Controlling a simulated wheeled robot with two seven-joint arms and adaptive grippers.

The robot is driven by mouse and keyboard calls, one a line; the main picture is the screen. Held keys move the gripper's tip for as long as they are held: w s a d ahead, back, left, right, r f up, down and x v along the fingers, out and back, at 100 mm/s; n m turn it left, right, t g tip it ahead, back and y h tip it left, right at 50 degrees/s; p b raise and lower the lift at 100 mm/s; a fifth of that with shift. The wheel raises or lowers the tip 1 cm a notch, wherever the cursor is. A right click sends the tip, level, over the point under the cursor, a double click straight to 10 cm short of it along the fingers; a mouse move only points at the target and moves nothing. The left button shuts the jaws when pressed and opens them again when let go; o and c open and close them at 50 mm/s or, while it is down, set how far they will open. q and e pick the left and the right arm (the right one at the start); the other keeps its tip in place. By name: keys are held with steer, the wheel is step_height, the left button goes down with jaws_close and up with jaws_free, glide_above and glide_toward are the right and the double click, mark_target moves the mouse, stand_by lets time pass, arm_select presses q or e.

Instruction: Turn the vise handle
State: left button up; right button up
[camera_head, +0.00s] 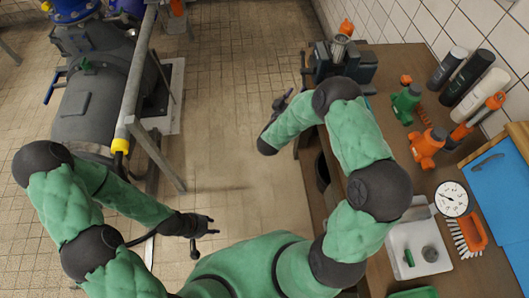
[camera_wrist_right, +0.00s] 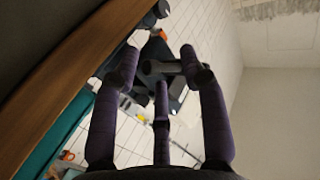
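The dark blue-grey vise (camera_head: 352,67) is fixed at the far left corner of the workbench in the head view. Its thin dark handle (camera_head: 303,70) stands on its left side. My right gripper (camera_head: 282,98) is in front of the bench's left edge, a little short of the handle and apart from it. In the right wrist view the fingers of this gripper (camera_wrist_right: 160,62) are spread, and the dark vise parts (camera_wrist_right: 175,92) show beyond and between them. My left gripper (camera_head: 208,225) is empty over the floor at lower left, its fingers spread.
The wooden bench (camera_head: 395,62) holds bottles (camera_head: 465,75), a green object (camera_head: 405,103), orange objects (camera_head: 427,145), a gauge (camera_head: 452,199), a brush (camera_head: 469,232) and a white tray (camera_head: 420,235). A grey pipe assembly (camera_head: 95,100) with a railing stands left. The floor between is clear.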

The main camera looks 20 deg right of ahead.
steer(key=s+a+f+n+g+y+b, duration=0.1)
steer(key=s+a+f+n+y, duration=0.1)
steer(key=s+a+f+y, duration=0.2)
steer(key=s+a+f+n+g+y+b, duration=0.1)
steer(key=s+a+f+n+g+y, duration=0.1)
steer(key=s+a+f+y, duration=0.2)
steer(key=shift+a+f+g+y, duration=0.15)
steer(key=shift+a+f+y, duration=0.75)
steer(key=shift+a+f, duration=1.55)
steer(key=shift+a+f+g+y, duration=0.15)
steer(key=shift+a+f+y, duration=0.85)
steer(key=shift+f, duration=2.6)
steer(key=shift+a, duration=0.1)
